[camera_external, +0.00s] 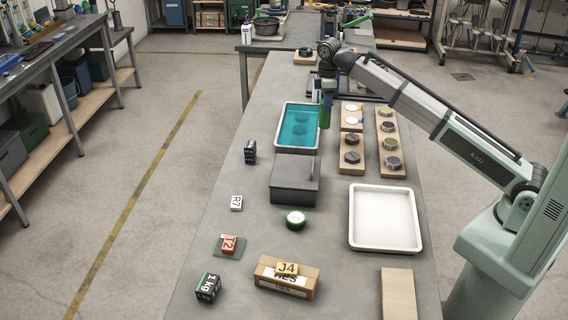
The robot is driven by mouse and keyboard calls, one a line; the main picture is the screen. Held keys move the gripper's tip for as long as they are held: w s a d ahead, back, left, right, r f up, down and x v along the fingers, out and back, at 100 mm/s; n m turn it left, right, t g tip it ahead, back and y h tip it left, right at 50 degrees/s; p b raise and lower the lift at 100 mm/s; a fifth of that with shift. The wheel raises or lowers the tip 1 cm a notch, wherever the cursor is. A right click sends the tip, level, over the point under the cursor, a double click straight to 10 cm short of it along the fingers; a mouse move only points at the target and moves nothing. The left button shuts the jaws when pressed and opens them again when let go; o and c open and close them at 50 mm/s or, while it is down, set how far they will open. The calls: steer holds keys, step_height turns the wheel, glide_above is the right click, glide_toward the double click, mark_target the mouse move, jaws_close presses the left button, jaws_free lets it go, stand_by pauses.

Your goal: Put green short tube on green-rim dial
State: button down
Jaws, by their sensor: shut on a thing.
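My gripper (326,96) points down above the table, beside the right side of the teal tray, and is shut on a green short tube (325,113). The tube hangs upright below the fingers; whether its lower end touches anything cannot be told. A round piece with a green rim and a pale top, which looks like the green-rim dial (295,219), lies on the table nearer the camera. It lies in front of the dark grey box, well apart from my gripper, and nothing rests on it.
A teal tray (284,143) holds blurred round shapes. A dark grey box (295,192), a white tray (414,243) and wooden boards with round pieces (391,144) stand around. A cardboard box (287,287) carries a J4 block. Bare table surrounds the dial.

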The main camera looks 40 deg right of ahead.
steer(key=shift+r, duration=0.4)
steer(key=shift+s+a+r, duration=0.1)
steer(key=shift+s+a, duration=0.05)
steer(key=s+a+r+n, duration=0.1)
steer(key=s+a+n, duration=0.2)
steer(key=s+a, duration=1.2)
steer(key=s+a+r+n, duration=0.25)
steer(key=s+a, duration=0.75)
steer(key=a, duration=0.9)
step_height(320, 180, down, 10)
steer(key=shift+d+n, duration=0.15)
steer(key=shift+n, duration=0.3)
steer(key=shift+s+f, duration=0.1)
steer(key=shift+c, duration=2)
jaws_free()
